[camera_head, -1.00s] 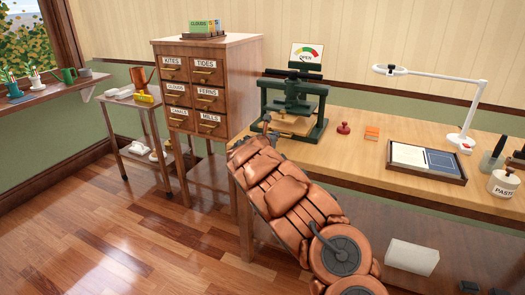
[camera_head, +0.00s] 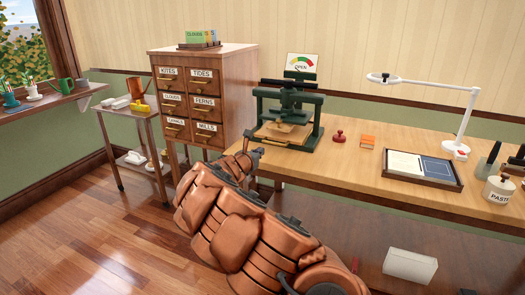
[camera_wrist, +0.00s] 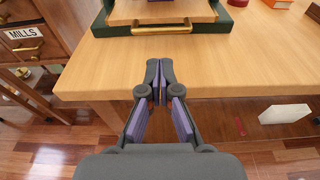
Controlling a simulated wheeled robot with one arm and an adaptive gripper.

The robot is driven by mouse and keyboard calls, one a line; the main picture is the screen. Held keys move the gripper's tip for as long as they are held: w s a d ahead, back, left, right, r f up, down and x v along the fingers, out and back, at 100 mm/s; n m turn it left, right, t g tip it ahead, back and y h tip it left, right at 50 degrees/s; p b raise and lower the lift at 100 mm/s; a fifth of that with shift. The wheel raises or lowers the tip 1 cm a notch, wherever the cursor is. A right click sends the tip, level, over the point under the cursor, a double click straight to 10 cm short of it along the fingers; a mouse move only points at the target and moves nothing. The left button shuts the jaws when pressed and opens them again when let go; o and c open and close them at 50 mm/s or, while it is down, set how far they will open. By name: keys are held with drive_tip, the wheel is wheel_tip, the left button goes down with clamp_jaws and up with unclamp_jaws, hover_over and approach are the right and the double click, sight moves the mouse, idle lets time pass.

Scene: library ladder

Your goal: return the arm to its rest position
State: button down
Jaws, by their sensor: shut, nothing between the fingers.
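My copper-coloured arm (camera_head: 245,225) reaches from the bottom of the head view up toward the left front corner of the wooden desk. My gripper (camera_head: 258,153) is at the arm's far end, small and dark in the head view, near the desk's front edge. In the wrist view my gripper (camera_wrist: 159,68) has its fingertips together with nothing between them. The fingertips appear over the desk's front edge, in front of the green press with a brass handle (camera_wrist: 162,28). The gap between gripper and desk is hard to judge.
The desk (camera_head: 350,180) holds the green press (camera_head: 289,108), a red stamp (camera_head: 338,137), a tray of papers (camera_head: 420,168) and a white lamp (camera_head: 455,150). A drawer cabinet (camera_head: 205,92) stands left of it. A white block (camera_head: 410,265) lies below the desk. The floor at left is clear.

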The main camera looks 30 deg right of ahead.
drive_tip(key=shift+v, duration=1.2)
drive_tip(key=s+d+r+m+g+h, duration=0.1)
drive_tip(key=s+d+r+m+g, duration=0.15)
drive_tip(key=s+r+m, duration=0.35)
drive_tip(key=s+d+r+m+g+h, duration=0.1)
drive_tip(key=s+d+r+m+g, duration=0.2)
drive_tip(key=s, duration=0.5)
drive_tip(key=s+a+f+m+g+y, duration=0.25)
drive_tip(key=s+m, duration=0.55)
drive_tip(key=s, duration=0.4)
drive_tip(key=s+a+f+m+g+y, duration=0.1)
drive_tip(key=s+a+f+m+y, duration=0.25)
drive_tip(key=s+a, duration=0.6)
drive_tip(key=s+a+f+m+g+y, duration=0.2)
drive_tip(key=s+a+f+y, duration=0.25)
drive_tip(key=s+a, duration=0.5)
drive_tip(key=s+a+f+m+g+y, duration=0.1)
drive_tip(key=s+a+f+m+y, duration=0.3)
drive_tip(key=s+a, duration=0.5)
wheel_tip(320, 180, up, 20)
drive_tip(key=w+n+t+p, duration=0.1)
drive_tip(key=p, duration=1.7)
drive_tip(key=shift+w+a+f, duration=0.25)
drive_tip(key=shift+w+a, duration=0.05)
drive_tip(key=shift+a, duration=0.2)
